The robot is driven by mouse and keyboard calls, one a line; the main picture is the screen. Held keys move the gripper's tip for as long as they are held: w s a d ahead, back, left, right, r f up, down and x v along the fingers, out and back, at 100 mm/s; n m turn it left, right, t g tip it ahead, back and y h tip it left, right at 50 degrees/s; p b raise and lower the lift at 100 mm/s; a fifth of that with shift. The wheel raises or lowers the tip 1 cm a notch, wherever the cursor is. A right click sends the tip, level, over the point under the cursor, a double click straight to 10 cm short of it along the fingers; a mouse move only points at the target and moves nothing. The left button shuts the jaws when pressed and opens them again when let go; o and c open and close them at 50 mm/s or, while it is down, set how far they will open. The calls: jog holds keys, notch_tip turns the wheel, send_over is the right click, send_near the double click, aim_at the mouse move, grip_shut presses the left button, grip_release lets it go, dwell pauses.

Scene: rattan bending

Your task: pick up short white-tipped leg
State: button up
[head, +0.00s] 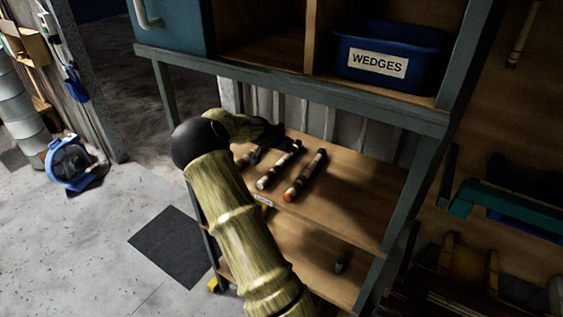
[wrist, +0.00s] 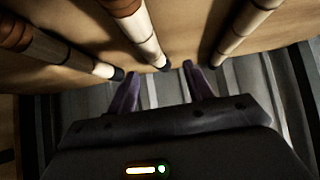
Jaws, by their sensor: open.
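Three pole-like legs lie side by side on the wooden shelf in the head view. The middle leg (head: 278,167) has a pale, whitish near end; it also shows in the wrist view (wrist: 140,30). The red-tipped leg (head: 304,177) lies to its right, and shows at the left in the wrist view (wrist: 60,50). A third leg (wrist: 240,32) is mostly hidden behind my gripper in the head view. My gripper (wrist: 160,70) is open and empty, its fingertips either side of the middle leg's dark far end. I cannot tell whether they touch it.
The shelf board (head: 345,205) is bare to the right of the legs. A ribbed panel (head: 345,130) stands close behind. Above are a shelf rail (head: 290,88) and a blue bin marked WEDGES (head: 390,45). A small dark item (head: 342,263) is on the lower shelf.

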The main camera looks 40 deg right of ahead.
jog(key=shift+d, duration=0.1)
jog(key=shift+d+f+p, duration=0.2)
jog(key=shift+f+p, duration=0.05)
jog(key=shift+p, duration=0.25)
jog(key=p+x, duration=0.1)
jog(key=x, duration=0.1)
jog(key=p+x, duration=0.1)
jog(key=x, duration=0.1)
jog(key=shift+s+f+p, duration=0.1)
jog(key=shift+s+p, duration=0.15)
jog(key=shift+p, duration=0.1)
jog(key=shift+w+d+f, duration=0.1)
jog(key=shift+f, duration=0.2)
jog(key=c, duration=1.1)
jog(key=shift+r, duration=0.1)
